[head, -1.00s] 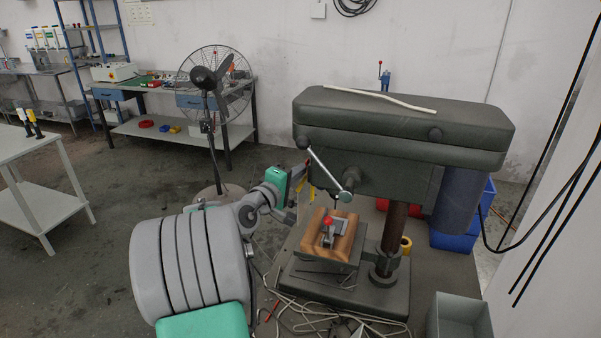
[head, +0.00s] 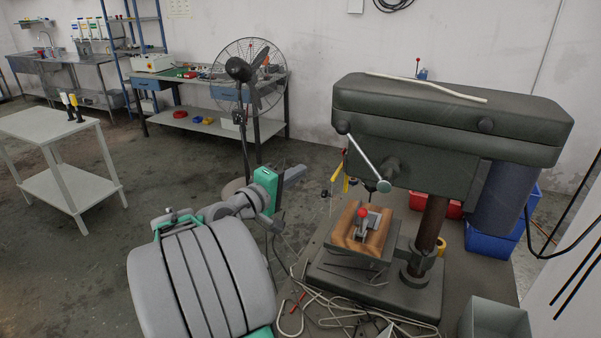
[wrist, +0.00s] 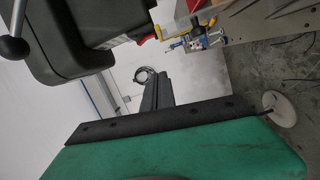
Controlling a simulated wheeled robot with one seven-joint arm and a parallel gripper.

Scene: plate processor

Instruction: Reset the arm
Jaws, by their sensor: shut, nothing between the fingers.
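My arm's end shows in the head view, left of the drill press. Its green wrist housing faces me, and my gripper (head: 298,171) points away to the right, partly hidden behind the housing. In the wrist view the dark fingers of my gripper (wrist: 157,76) are together, with nothing between them. The gripper is in the air, apart from the drill press (head: 445,120).
A wooden block with a red-knobbed clamp (head: 362,222) sits on the press table. The press lever (head: 362,160) sticks out towards my arm. Loose cables (head: 330,305) lie below. A fan (head: 245,85) and a workbench (head: 215,125) stand behind; a white table (head: 50,125) stands left.

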